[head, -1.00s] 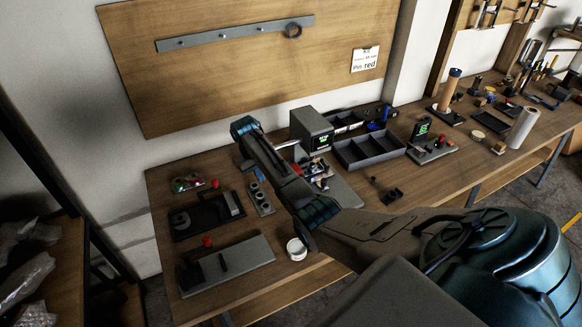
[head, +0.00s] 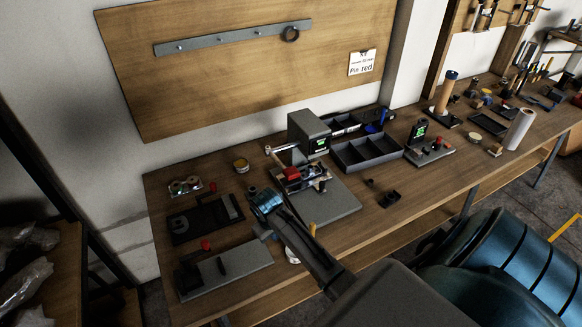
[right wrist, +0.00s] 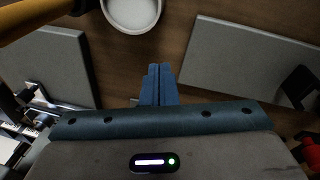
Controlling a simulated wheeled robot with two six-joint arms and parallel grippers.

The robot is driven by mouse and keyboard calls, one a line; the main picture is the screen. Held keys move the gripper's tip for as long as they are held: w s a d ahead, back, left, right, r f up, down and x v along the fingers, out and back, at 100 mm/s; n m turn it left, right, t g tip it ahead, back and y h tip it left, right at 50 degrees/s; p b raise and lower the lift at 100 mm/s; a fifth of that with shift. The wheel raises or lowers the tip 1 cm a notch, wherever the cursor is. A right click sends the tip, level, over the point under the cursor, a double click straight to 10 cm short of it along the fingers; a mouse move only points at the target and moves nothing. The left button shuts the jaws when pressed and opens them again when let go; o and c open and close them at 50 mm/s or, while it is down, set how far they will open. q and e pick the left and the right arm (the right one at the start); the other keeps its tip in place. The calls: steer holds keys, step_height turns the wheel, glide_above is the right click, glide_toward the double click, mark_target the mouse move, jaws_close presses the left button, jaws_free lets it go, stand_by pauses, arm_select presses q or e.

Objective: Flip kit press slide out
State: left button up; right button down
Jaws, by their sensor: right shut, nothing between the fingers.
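The press (head: 309,134) is a grey box with a green-lit display on a grey base plate (head: 335,204), at the back middle of the bench. A metal lever (head: 284,148) sticks out on its left. In front of it a red block (head: 291,174) and a small metal-and-dark fixture (head: 315,180) sit on the base; whether the slide is in or out I cannot tell. My right gripper (head: 262,232) is left of the base, apart from the press. In the right wrist view its blue fingers (right wrist: 158,84) are together and empty. My left gripper is not in view.
A white round cup (right wrist: 131,12) lies ahead of the fingers. A grey plate with a dark handle (head: 226,268) is at front left, a black tray (head: 205,219) behind it. A compartment tray (head: 366,153) stands right of the press. A sign (head: 363,63) reads "Pin red".

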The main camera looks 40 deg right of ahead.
steer(key=s+a+t, duration=0.1)
steer(key=s+a, duration=0.2)
steer(key=s, duration=0.9)
steer(key=shift+s+a+f+n, duration=0.15)
steer(key=shift+a+f+n, duration=0.15)
steer(key=shift+a, duration=0.1)
